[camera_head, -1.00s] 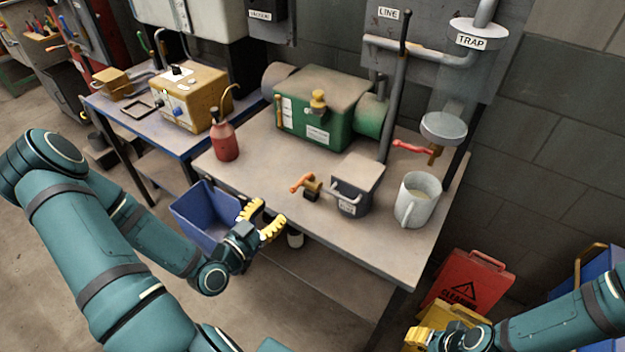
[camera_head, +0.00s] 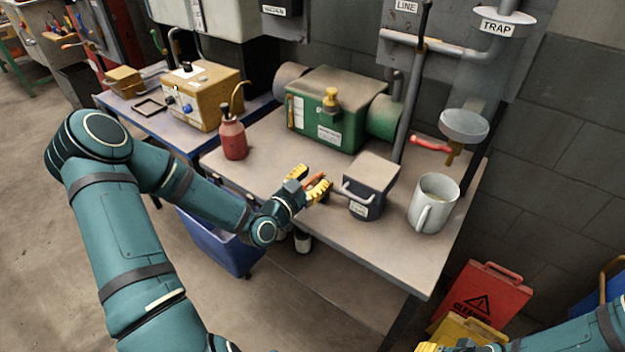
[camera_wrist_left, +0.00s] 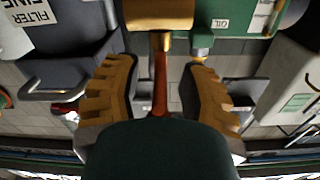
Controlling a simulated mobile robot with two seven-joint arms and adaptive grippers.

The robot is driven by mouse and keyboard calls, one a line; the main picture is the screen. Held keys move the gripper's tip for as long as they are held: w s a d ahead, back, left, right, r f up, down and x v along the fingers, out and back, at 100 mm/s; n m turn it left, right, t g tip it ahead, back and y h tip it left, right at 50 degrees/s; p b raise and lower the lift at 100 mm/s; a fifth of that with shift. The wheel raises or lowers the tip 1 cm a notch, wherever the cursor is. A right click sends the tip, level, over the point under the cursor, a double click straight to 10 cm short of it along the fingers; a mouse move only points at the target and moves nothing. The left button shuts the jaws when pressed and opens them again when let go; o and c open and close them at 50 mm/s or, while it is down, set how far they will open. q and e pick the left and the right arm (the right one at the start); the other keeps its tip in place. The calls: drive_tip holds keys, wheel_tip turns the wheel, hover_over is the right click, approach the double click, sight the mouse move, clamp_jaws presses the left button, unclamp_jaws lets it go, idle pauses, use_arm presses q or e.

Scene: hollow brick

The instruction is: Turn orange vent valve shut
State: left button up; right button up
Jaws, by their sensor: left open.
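The orange vent valve (camera_head: 315,181) is on the near part of the table, left of the dark box, mostly hidden by my left gripper. My left gripper (camera_head: 308,184) is open, with one yellow finger on each side of the orange handle. In the left wrist view the lever (camera_wrist_left: 161,80) runs between the open fingers (camera_wrist_left: 160,92), with a gap on both sides. Its brass body (camera_wrist_left: 160,14) is at the top, and the lever's near end is hidden by my gripper's palm. My right gripper (camera_head: 428,347) barely shows at the bottom edge.
The dark box with a handle (camera_head: 367,187) stands close right of the valve, then a white mug (camera_head: 434,205). A green pump (camera_head: 335,112) stands behind, a red bottle (camera_head: 232,137) to the left. A red-handled valve (camera_head: 430,145) hangs under the trap.

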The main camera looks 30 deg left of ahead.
use_arm(q)
clamp_jaws()
drive_tip(key=shift+a, duration=0.1)
idle(0.4)
